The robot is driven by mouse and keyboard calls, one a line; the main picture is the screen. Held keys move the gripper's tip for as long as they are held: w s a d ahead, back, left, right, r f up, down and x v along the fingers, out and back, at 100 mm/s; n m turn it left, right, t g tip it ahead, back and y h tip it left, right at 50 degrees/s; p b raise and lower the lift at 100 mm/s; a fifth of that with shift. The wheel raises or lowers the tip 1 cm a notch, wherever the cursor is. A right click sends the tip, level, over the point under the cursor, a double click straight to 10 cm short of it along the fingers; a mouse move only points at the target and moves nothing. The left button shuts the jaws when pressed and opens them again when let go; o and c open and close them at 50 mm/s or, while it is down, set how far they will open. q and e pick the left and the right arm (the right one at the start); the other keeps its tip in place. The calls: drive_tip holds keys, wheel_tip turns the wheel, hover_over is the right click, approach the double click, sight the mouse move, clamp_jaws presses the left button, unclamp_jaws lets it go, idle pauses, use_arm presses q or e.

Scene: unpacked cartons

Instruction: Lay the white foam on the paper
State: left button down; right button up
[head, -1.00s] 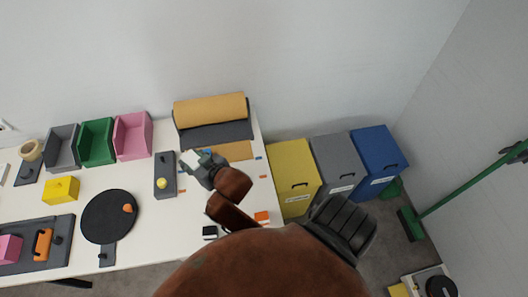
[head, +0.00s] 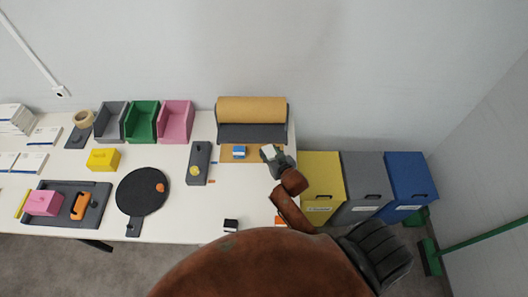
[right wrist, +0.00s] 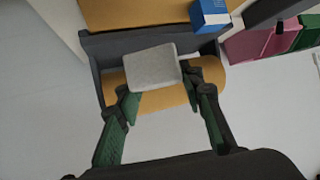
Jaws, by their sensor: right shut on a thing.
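The white foam (head: 268,150) is a small pale block held in my right gripper (head: 273,158). In the right wrist view the foam (right wrist: 142,68) sits between the two green-padded fingers of the gripper (right wrist: 160,88), which are shut on it. The brown paper (head: 228,153) lies on the table in front of its roll. In the head view the foam overlaps the paper's right part; its exact height is hard to tell. The paper also shows at the top of the right wrist view (right wrist: 125,12). My left gripper is not in view.
A blue-and-white box (head: 239,152) sits on the paper, left of the foam. The paper roll (head: 250,110) with its dark holder (head: 250,132) stands behind. Yellow, grey and blue bins (head: 405,180) stand right of the table.

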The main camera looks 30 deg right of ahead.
drive_tip(key=w+f, duration=0.2)
drive_tip(key=w+d+f, duration=0.1)
drive_tip(key=w+f, duration=0.1)
drive_tip(key=w+f+b, duration=0.1)
drive_tip(key=w+f, duration=0.2)
drive_tip(key=shift+w+d, duration=0.1)
drive_tip(key=shift+d, duration=0.25)
drive_tip(key=shift+f, duration=1.55)
drive_tip(key=o, duration=0.4)
drive_tip(key=shift+f, duration=0.2)
drive_tip(key=shift+c, duration=0.2)
drive_tip(key=o, duration=0.5)
drive_tip(key=shift+c, duration=0.2)
drive_tip(key=shift+r, duration=0.1)
